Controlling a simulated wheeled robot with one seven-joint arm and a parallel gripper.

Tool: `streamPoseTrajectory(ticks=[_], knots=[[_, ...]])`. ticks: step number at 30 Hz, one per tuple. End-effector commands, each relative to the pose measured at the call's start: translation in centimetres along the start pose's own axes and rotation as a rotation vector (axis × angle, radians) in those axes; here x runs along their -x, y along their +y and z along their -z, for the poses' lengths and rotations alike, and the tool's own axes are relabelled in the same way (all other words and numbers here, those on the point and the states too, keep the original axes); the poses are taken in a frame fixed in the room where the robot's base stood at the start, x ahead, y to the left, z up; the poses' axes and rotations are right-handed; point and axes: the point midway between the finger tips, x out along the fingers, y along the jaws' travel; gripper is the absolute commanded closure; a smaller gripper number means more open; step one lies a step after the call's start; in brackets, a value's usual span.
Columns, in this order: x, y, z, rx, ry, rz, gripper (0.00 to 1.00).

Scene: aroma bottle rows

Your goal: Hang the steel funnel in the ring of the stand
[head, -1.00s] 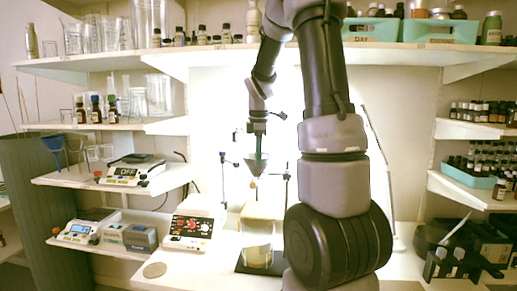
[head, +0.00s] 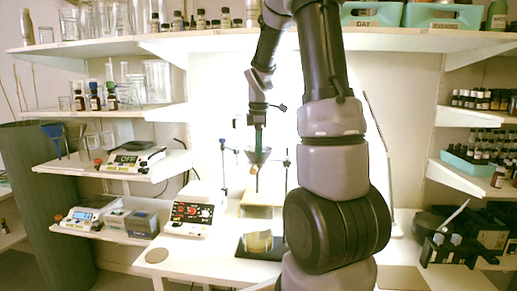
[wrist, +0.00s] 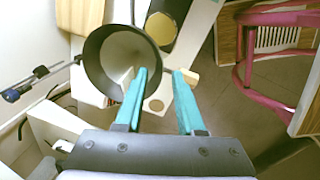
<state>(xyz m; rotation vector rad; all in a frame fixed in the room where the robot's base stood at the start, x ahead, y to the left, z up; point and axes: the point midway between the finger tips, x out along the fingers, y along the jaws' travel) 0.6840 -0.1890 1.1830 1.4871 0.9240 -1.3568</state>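The steel funnel (head: 258,155) is upright, wide mouth up, between two thin posts of the stand (head: 223,168). In the wrist view the funnel (wrist: 112,48) shows from above as a dark round rim with a pale inside. A rod with a blue and black clamp (wrist: 20,92) runs toward its left edge; the ring itself is hidden or too small to tell. My gripper (wrist: 162,72) has its teal fingers apart at the near right of the rim, left finger over the mouth, right finger outside. A gap shows between the fingertips. My gripper also shows above the funnel in the head view (head: 258,135).
An amber dish (head: 258,242) on a dark plate stands on the bench in front. Shelves with bottles and glassware line the left, top and right. A pink chair (wrist: 255,60) shows in the wrist view.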

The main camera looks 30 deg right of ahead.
Motion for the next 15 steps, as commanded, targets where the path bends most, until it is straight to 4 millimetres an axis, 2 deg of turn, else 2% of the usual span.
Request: streamPoseTrajectory(ticks=[5, 15], knots=[[0.9, 0.1, 0.0, 0.000, 0.000, -0.003, 0.62], [7.4, 0.1, 0.0, 0.000, 0.000, -0.005, 0.62]])
